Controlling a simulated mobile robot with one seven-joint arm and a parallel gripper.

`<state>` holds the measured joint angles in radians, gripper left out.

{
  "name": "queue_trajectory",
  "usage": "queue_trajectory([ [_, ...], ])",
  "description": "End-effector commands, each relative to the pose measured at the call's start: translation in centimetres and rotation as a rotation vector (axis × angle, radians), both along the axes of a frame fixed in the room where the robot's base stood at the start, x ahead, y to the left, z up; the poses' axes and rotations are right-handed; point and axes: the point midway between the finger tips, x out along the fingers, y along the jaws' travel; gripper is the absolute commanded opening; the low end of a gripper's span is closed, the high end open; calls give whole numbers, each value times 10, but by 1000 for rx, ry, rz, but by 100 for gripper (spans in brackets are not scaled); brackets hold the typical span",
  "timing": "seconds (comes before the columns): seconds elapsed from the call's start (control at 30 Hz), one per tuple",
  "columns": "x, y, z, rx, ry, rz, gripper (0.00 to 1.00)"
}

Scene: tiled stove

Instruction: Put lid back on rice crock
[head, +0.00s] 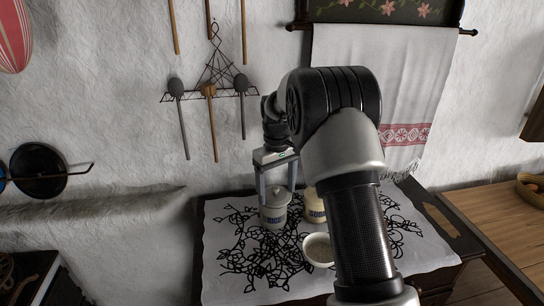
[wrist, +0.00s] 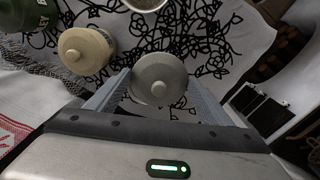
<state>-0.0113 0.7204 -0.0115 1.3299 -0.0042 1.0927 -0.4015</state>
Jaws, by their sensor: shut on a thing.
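A grey lid with a round knob (head: 274,190) sits on a grey labelled crock (head: 273,217) on the cloth; the crock's lettering is too small to read. In the wrist view the lid (wrist: 158,75) looks level and centred between the fingers, hiding the crock below. My gripper (head: 277,188) reaches down from above, its two fingers (wrist: 157,92) on opposite sides of the lid's rim, shut on the lid. I cannot tell whether the lid is fully seated.
A cream lidded crock (head: 315,208) stands close on the right, also in the wrist view (wrist: 86,50). An open pale bowl (head: 318,249) is in front. A green container (wrist: 25,15) shows in the wrist view. Spoons (head: 210,92) hang on the wall behind.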

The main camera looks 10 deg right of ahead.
Motion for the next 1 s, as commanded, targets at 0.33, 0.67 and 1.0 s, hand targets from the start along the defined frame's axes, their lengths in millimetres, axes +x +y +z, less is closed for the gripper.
queue_trajectory([
  [0.33, 53, -3, 9, 13, 0, 181, 51],
  [0.67, 53, -3, -12, 12, 1, 181, 51],
  [1.0, 53, -3, -44, 12, -1, 180, 51],
])
